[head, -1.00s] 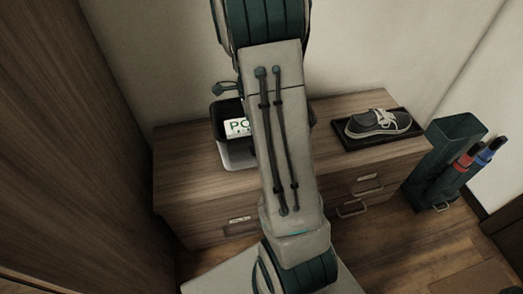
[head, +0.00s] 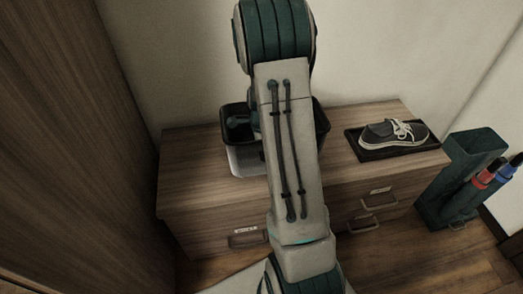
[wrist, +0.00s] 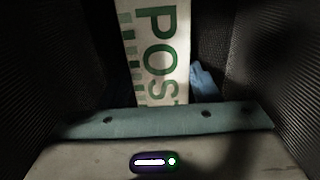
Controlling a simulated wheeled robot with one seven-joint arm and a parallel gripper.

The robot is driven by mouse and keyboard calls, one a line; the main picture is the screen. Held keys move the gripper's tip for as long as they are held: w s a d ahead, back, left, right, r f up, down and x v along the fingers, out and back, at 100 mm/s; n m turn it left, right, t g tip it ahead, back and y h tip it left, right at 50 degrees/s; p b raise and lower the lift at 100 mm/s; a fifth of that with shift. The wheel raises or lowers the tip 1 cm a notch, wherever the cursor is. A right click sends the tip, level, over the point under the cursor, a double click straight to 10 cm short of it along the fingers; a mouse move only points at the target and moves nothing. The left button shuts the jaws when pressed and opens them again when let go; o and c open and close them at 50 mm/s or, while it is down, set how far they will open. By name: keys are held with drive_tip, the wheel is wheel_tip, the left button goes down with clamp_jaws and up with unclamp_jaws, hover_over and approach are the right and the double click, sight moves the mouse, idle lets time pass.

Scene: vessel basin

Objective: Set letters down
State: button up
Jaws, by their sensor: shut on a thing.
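The letters (wrist: 160,45), white with green POST print and green stripes, show in the wrist view. My gripper (wrist: 158,85) is shut on them; a blue fingertip shows beside their right edge. Dark ribbed walls stand on both sides of them in the wrist view. In the head view the basin (head: 246,160), dark inside with a pale outer side, stands on the cabinet. My arm hides its middle and reaches into its opening. The letters are hidden in the head view, and I cannot tell whether they touch the basin floor.
The wooden cabinet (head: 190,180) has free top on the left and between basin and tray. A dark tray (head: 358,148) with a grey shoe (head: 393,133) lies at right. A green holder (head: 462,180) with red and blue items stands beside the cabinet. A wall rises behind.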

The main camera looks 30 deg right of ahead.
drive_tip(key=shift+f, duration=0.1)
drive_tip(key=o, duration=1)
wheel_tip(320, 180, up, 12)
drive_tip(key=p, duration=0.4)
